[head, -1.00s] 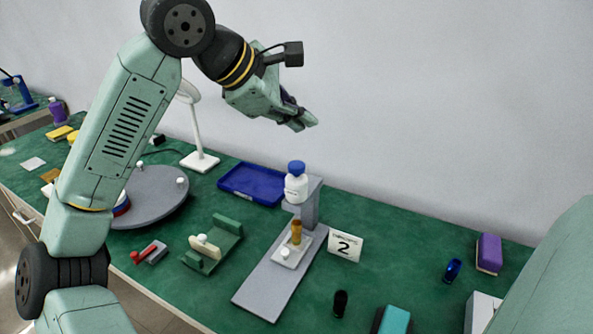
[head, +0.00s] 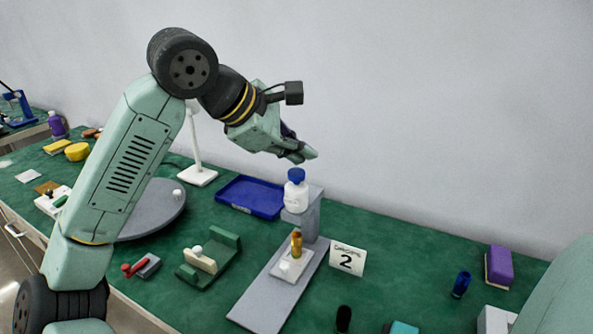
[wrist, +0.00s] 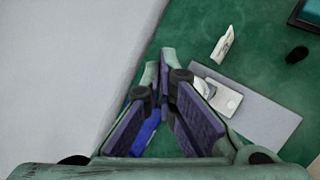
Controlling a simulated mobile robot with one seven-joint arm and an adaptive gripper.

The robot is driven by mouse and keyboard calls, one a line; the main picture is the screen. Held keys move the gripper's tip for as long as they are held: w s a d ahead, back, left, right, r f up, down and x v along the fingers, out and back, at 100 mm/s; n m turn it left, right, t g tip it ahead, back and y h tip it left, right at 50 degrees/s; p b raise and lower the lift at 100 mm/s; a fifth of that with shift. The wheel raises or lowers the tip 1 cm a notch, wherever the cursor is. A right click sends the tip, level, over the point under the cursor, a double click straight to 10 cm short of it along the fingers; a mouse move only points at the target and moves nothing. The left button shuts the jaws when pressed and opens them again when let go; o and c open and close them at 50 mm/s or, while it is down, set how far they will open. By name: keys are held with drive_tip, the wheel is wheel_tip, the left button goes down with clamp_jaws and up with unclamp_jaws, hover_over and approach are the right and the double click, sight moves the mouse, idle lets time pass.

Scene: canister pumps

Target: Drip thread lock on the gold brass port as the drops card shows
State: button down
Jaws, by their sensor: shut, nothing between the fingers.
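A white bottle with a blue cap (head: 295,190) stands upright in a grey stand (head: 308,222). Below it, the gold brass port (head: 296,243) stands upright on a small white plate (head: 292,265) on the stand's long grey base. The drops card (head: 347,259), showing a "2", stands to the right; it also shows in the wrist view (wrist: 222,44). My gripper (head: 310,156) is shut and empty, above the bottle and slightly to its right in the head view. In the wrist view its fingertips (wrist: 168,62) meet and partly hide the stand; the port is not clear there.
A blue tray (head: 250,197) lies behind left of the stand. A green cradle (head: 212,258), a red-handled tool (head: 140,266) and a grey turntable (head: 152,212) are to the left. A dark blue bottle (head: 461,284) and a purple block (head: 498,266) are at right.

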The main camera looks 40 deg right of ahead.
sight(299, 173)
idle(0.8)
drive_tip(key=shift+f+b, duration=0.45)
drive_tip(key=shift+f+b, duration=0.55)
drive_tip(key=shift+f, duration=0.1)
idle(0.6)
drive_tip(key=shift+r, duration=0.15)
drive_tip(key=shift+r+p, duration=0.75)
drive_tip(key=shift+r, duration=0.2)
drive_tip(key=shift+r, duration=0.1)
wheel_tip(299, 173, up, 5)
drive_tip(key=p, duration=0.3)
drive_tip(key=shift+p, duration=0.3)
idle(1.6)
